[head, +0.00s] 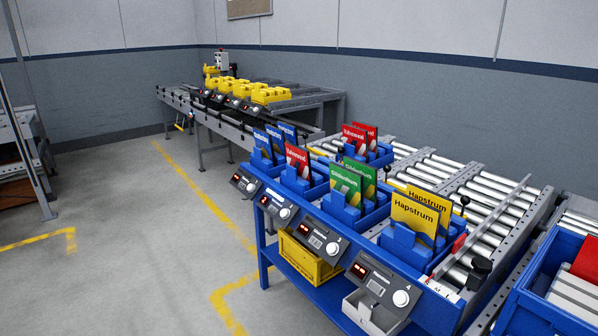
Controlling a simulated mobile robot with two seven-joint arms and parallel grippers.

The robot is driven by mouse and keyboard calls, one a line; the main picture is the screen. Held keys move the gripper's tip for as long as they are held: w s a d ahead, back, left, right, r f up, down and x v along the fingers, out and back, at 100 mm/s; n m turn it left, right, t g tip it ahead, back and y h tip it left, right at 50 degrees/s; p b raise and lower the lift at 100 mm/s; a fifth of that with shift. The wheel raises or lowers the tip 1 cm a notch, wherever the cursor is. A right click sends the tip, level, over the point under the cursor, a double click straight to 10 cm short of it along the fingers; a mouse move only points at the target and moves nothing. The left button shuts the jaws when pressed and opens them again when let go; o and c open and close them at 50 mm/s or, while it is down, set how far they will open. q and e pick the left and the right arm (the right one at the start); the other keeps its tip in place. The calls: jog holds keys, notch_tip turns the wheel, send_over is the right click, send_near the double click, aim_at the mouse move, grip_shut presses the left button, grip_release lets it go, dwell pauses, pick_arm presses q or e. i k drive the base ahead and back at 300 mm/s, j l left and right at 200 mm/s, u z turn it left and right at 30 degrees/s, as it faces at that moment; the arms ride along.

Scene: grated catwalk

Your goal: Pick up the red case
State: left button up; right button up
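Several red things are in view, and I cannot tell for sure which is the red case. A flat red case with white lettering (298,160) stands upright in a blue holder on the blue workstation. Two more red cases (355,136) stand one behind the other in a holder farther back. A plain red object (587,262) shows at the right edge, in a blue bin (545,262), and is cut off by the frame. A small red piece (459,243) sits beside the yellow cases. Neither of my grippers is in view.
Blue (265,143), green (345,184) and yellow cases (414,216) stand in neighbouring holders. Grey control boxes (380,285) line the workstation front. A yellow crate (304,261) sits on its lower shelf. Rollers (500,190) run behind. The floor (130,240) at left is clear.

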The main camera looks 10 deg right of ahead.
aim_at(299, 158)
jog(key=z, duration=2.05)
jog(key=j+z, duration=0.2)
jog(key=j, duration=0.55)
jog(key=j+z, duration=0.2)
jog(key=j, duration=0.6)
jog(key=j+z, duration=0.2)
jog(key=j, duration=0.6)
jog(key=k+j+z, duration=0.2)
jog(key=j, duration=0.55)
jog(key=i, duration=0.1)
